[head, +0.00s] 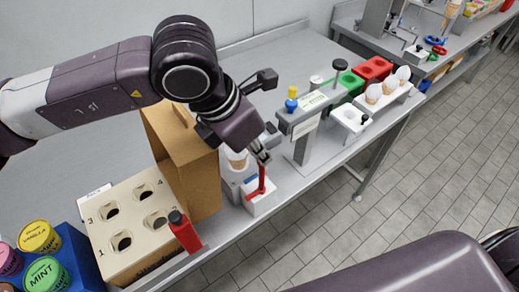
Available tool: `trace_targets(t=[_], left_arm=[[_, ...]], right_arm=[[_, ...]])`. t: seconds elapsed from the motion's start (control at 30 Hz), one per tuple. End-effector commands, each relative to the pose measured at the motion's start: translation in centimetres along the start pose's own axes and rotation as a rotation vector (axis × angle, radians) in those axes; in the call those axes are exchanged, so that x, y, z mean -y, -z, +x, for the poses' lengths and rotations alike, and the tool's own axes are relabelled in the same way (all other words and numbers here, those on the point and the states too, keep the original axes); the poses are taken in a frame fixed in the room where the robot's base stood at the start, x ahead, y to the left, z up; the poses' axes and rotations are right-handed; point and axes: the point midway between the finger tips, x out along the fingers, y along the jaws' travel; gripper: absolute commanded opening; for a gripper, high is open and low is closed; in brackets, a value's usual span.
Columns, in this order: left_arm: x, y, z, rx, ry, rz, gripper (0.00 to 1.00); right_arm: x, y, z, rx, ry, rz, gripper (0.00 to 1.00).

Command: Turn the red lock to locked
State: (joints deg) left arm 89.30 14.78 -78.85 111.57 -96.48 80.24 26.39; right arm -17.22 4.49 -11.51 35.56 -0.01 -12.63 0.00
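A red upright lever, which looks like the red lock (262,181), stands on a small white block (261,204) near the table's front edge. My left gripper (261,157) points down with its fingertips at the top of this lever. I cannot tell whether the fingers touch it or are closed around it. The lock's markings are too small to read. My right gripper is out of view; only a purple part of my own body shows at the bottom right.
A cardboard box (187,160) stands left of the lock, beside a numbered holder with holes (130,205) and a red black-capped item (184,232). A grey dispenser (304,125) stands close on the right. Cones in a white holder (389,104) are further right.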

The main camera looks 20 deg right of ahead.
Motion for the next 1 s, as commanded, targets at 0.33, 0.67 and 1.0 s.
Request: trace_targets(t=[0.33,0.67,1.0], left_arm=[[0.0,0.0,0.1,0.001,0.006,0.015,0.0],[-0.2,0.1,0.5,0.003,0.069,0.167,0.0],[-0.4,-0.1,0.3,0.004,0.19,0.456,0.0]], right_arm=[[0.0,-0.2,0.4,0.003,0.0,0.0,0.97],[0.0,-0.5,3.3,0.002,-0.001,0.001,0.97],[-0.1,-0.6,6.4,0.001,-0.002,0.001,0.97]])
